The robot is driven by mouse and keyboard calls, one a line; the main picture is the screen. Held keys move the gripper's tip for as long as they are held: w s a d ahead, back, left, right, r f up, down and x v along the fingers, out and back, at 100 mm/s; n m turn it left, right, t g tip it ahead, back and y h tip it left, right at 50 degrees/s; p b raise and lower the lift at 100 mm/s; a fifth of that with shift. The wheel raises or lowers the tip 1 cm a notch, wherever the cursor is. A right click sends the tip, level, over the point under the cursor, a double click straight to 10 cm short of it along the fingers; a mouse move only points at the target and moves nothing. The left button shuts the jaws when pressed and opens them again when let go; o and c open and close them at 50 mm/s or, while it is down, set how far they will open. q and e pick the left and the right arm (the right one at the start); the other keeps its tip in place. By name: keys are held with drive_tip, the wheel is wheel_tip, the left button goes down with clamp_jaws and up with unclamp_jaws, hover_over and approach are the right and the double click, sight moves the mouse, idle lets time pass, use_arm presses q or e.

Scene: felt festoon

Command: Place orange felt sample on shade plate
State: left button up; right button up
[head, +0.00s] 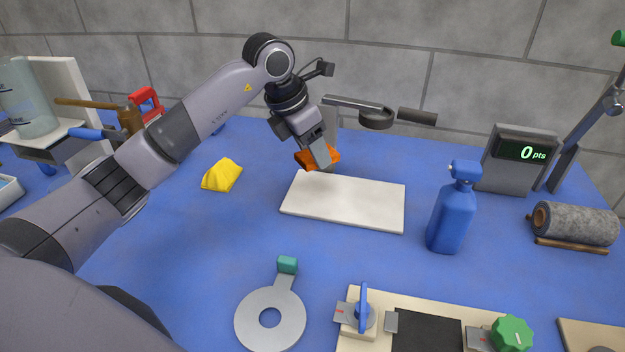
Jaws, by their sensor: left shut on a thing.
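The orange felt sample (303,159) is crumpled and held in my left gripper (320,160), whose fingers hide part of it. The gripper points down, just behind the back left edge of a white rectangular plate. That white plate (345,203) lies flat on the blue table, is bare, and looks like the shade plate. The felt appears a little above the table; I cannot tell whether it overlaps the plate's edge. My right gripper does not show.
A yellow cloth (221,175) lies left of the plate. A blue spray bottle (452,208) stands close to its right. A grey ring (270,318) and a panel with knobs (425,330) lie in front. A scoreboard (518,160) and grey roll (575,224) are at right.

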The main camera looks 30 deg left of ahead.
sight(318, 191)
use_arm(q)
drive_tip(key=shift+f, duration=3.85)
drive_tip(key=shift+f, duration=0.1)
drive_tip(key=o, duration=1)
drive_tip(key=v, duration=1.2)
